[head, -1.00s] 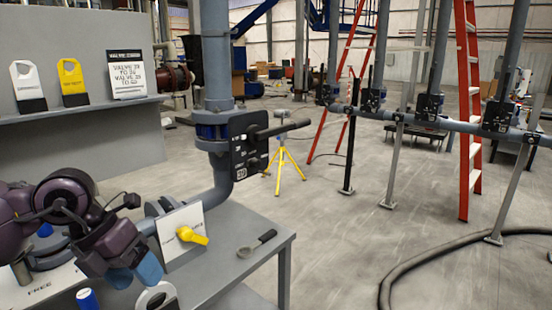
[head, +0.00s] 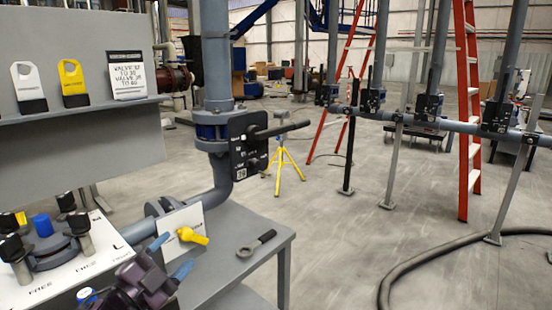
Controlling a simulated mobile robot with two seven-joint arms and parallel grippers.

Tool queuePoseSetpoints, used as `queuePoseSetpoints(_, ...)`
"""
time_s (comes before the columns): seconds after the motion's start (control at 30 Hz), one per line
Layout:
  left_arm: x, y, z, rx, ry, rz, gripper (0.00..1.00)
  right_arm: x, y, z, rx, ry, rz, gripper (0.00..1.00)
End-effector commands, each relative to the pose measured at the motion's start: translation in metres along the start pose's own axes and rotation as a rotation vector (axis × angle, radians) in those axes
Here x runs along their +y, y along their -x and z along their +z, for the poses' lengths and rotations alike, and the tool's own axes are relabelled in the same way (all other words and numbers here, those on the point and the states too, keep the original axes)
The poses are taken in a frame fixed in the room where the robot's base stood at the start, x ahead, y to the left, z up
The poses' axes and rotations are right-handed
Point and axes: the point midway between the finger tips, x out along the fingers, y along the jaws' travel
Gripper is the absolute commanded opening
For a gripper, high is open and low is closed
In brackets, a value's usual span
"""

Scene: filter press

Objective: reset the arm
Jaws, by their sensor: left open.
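My left gripper (head: 172,256) is low in the head view, left of the middle, in front of the grey bench. Its two blue fingertips are spread apart and I see nothing held between them. It is just in front of a white plate with a yellow handle (head: 190,236); I cannot tell whether they touch. The rest of the left arm runs out of the bottom edge. My right gripper is not in view.
A grey bench (head: 270,234) carries a spanner-like tool (head: 256,244) and a white board (head: 105,245) with dark fittings. A valve with a black plate (head: 247,145) and a lever stands on the pipe behind.

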Motion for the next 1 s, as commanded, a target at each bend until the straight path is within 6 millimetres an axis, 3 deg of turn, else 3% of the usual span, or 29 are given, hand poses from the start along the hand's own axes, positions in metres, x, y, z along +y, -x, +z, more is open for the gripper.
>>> queuePoseSetpoints(0.1,0.039,0.036,0.043,-0.204,0.180,0.001,0.65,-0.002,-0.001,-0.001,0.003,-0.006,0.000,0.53)
queuePoseSetpoints(0.2,0.073,0.070,0.072,-0.358,0.322,0.006,0.65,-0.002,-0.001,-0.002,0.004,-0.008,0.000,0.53)
queuePoseSetpoints(0.4,0.139,0.149,0.105,-0.606,0.588,-0.002,0.65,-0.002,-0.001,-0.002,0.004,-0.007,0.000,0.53)
queuePoseSetpoints(0.7,0.215,0.269,0.111,-0.873,0.813,-0.066,0.65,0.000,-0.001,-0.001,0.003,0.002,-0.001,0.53)
queuePoseSetpoints(0.8,0.231,0.297,0.106,-0.932,0.847,-0.072,0.65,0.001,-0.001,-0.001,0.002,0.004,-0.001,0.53)
queuePoseSetpoints(1.0,0.244,0.324,0.102,-0.985,0.863,-0.066,0.65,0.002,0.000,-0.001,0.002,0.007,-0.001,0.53)
